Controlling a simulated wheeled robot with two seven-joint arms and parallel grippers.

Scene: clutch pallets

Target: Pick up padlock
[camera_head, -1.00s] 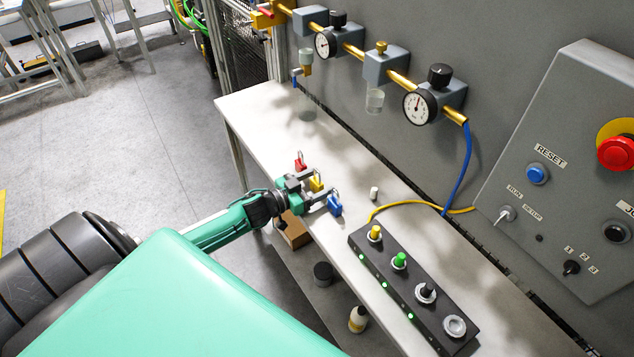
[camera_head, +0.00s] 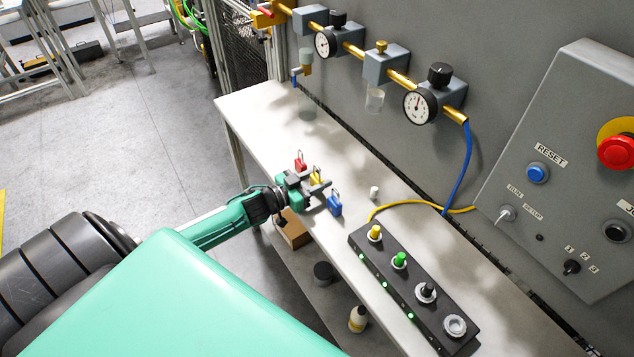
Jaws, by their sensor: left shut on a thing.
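Three padlocks stand in a row on the white bench: a red padlock (camera_head: 300,161), a yellow padlock (camera_head: 316,178) and a blue padlock (camera_head: 334,206). My left gripper (camera_head: 318,181) reaches in from the left and is shut on the yellow padlock, with one finger on each side of it. The fingers hide part of the yellow padlock. Whether it touches the bench cannot be told. The red padlock is just behind the gripper and the blue one just in front, both apart from the fingers. My right gripper is not in view.
A black button box (camera_head: 412,288) with a yellow cable lies on the bench to the right. A small white cylinder (camera_head: 374,193) stands near the padlocks. Gauges and a brass pipe run along the grey wall. The bench's far left part is clear.

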